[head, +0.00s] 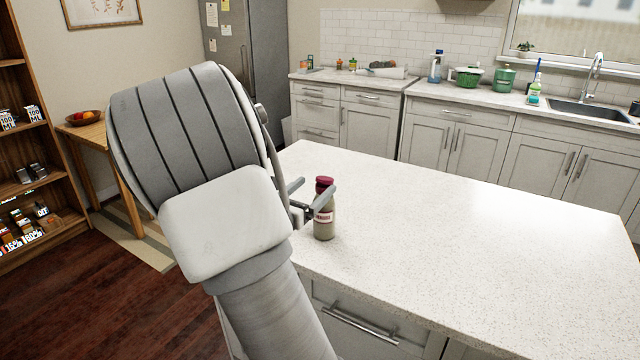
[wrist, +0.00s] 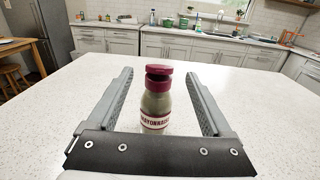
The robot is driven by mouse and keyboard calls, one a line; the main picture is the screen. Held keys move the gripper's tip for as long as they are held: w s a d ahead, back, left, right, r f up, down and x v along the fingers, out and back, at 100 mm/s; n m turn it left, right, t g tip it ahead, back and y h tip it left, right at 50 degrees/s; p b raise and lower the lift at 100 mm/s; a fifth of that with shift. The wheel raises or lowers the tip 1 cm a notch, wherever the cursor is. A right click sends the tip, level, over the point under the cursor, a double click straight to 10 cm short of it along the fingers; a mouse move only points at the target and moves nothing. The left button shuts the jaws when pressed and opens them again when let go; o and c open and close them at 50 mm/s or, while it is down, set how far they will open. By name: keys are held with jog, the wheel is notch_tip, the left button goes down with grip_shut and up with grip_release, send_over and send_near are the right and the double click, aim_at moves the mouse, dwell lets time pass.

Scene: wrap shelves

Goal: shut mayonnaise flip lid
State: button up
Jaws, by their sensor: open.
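The mayonnaise bottle (head: 324,225) stands upright on the white speckled island counter (head: 460,250), near its left end. It has a pale body, a label and a dark red cap. In the wrist view the bottle (wrist: 155,106) stands between my two fingers, apart from both. Its dark red flip lid (wrist: 159,70) sits above the cap base with a dark gap between them, so it looks partly raised. My gripper (head: 304,198) is open, and in the wrist view the gripper (wrist: 158,88) has its fingers spread on either side of the bottle.
The island counter is otherwise clear to the right. Behind it, across a gap, a back counter (head: 470,92) holds a spray bottle, green pots and a sink. A wooden shelf (head: 30,150) and a small table (head: 88,130) stand at the left.

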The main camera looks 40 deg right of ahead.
aim_at(320, 182)
jog(key=shift+x, duration=1.9)
